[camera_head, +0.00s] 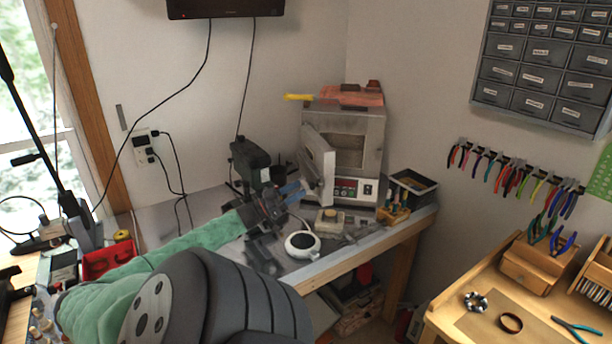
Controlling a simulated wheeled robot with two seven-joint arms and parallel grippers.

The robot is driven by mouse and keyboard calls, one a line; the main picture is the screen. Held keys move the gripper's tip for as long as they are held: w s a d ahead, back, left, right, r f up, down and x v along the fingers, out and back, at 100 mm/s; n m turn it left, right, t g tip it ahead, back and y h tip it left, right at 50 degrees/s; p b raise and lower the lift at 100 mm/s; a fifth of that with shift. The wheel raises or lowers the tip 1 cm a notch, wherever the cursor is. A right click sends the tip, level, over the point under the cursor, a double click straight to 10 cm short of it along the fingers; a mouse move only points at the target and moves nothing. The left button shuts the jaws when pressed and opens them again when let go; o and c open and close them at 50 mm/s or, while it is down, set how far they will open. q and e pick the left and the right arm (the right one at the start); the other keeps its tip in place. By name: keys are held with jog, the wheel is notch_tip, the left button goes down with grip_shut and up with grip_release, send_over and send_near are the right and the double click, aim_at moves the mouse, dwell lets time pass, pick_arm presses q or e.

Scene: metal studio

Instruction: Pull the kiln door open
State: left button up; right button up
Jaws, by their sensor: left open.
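The kiln (372,145) is a small grey box standing on the workbench in the corner, with a red display and buttons below its chamber. Its door (318,163) is a pale slab at the chamber's left edge. It stands partly open, swung out toward me, and the chamber opening (347,150) shows beside it. My left gripper (300,190) is open at the end of the green-sleeved arm from the left. Its fingers reach toward the lower left part of the door. I cannot tell whether they touch it. My right gripper is out of view.
Yellow-handled and reddish items lie on the kiln top (350,96). A black machine (250,160) stands left of the kiln. A round white device (302,244) sits in front on the bench. A dark tray (411,185) and a small wooden tool block (393,213) are at the right.

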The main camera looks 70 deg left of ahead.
pick_arm(q)
jog(key=s+p, duration=0.2)
jog(key=s, duration=0.7)
jog(key=shift+a+p, duration=0.4)
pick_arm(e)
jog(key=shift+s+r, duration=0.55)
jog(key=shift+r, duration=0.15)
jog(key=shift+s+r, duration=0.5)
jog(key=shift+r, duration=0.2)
pick_arm(q)
jog(key=shift+f, duration=0.1)
jog(key=shift+c, duration=0.3)
